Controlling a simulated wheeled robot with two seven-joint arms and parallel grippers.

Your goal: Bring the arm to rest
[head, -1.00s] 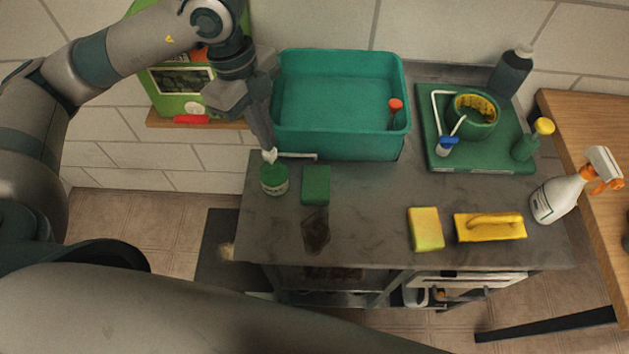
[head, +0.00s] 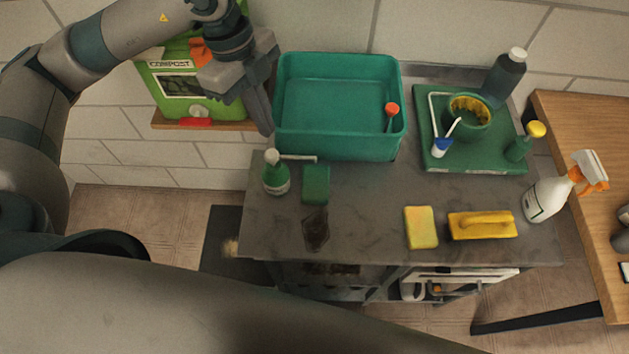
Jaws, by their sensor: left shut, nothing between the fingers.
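My left gripper (head: 264,128) is at the upper left in the head view, pointing down with its fingers together and empty. It is above and just behind a green pump bottle (head: 275,178) with a pale nozzle, which stands upright at the left end of the grey worktop (head: 375,195). The gripper looks close to the left wall of the teal basin (head: 350,145); I cannot tell whether they touch. My right gripper is not in view.
A green sponge (head: 316,183), a yellow sponge (head: 421,227) and a yellow brush (head: 482,225) lie on the worktop. A green tray (head: 470,160) holds a pot and bottles. A spray bottle (head: 548,197) stands at right. A compost bag (head: 180,85) is behind my arm.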

